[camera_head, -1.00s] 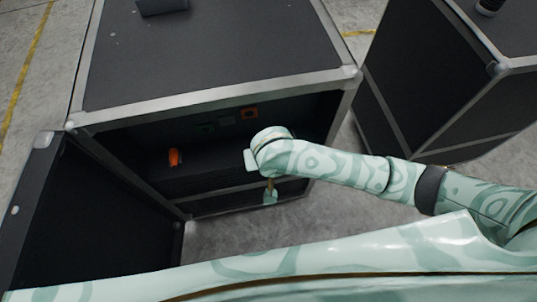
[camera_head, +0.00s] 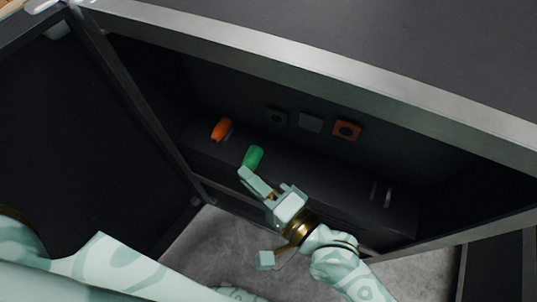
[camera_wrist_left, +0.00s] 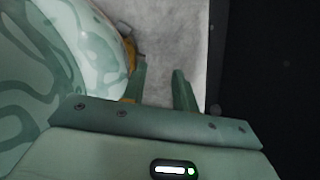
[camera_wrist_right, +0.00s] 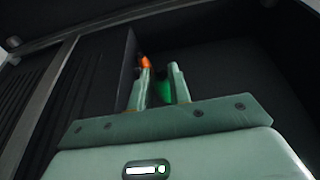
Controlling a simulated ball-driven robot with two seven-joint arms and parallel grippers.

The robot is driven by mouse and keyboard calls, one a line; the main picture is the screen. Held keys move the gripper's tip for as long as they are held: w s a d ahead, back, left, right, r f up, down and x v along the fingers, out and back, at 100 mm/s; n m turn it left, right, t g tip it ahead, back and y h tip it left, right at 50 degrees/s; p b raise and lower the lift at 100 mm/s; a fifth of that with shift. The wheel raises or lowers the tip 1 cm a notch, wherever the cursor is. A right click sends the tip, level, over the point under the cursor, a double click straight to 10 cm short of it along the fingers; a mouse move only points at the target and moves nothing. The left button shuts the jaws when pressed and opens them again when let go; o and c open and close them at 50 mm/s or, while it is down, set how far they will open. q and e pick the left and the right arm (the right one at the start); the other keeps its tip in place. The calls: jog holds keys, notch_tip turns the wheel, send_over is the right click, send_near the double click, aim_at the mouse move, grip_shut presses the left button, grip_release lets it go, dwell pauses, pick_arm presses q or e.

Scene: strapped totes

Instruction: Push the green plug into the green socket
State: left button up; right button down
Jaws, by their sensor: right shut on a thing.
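The green plug (camera_head: 253,157) is held at the fingertips of my right gripper (camera_head: 254,173), in front of the case's dark inside. In the right wrist view the green plug (camera_wrist_right: 165,91) shows between the two fingers of that gripper (camera_wrist_right: 158,82). The green socket (camera_head: 277,117) is a dark green square on the back panel, above and slightly right of the plug and apart from it. My left gripper (camera_wrist_left: 161,88) shows in its own wrist view, fingers apart with only grey floor seen between them.
An orange plug (camera_head: 221,128) stands left of the green one on the ledge. A grey square (camera_head: 311,122) and an orange socket (camera_head: 346,130) are right of the green socket. The case's metal edge (camera_head: 300,60) runs above, and an open door (camera_head: 70,120) stands at left.

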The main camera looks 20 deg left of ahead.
aim_at(262, 152)
pick_arm(q)
jog(key=shift+w, duration=0.4)
pick_arm(e)
jog(key=shift+w+d+r+m+t, duration=0.2)
jog(key=shift+w+r+m+t, duration=0.1)
jog(key=shift+w+t, duration=0.1)
pick_arm(q)
jog(key=shift+w+r, duration=0.1)
pick_arm(e)
jog(key=shift+f, duration=0.1)
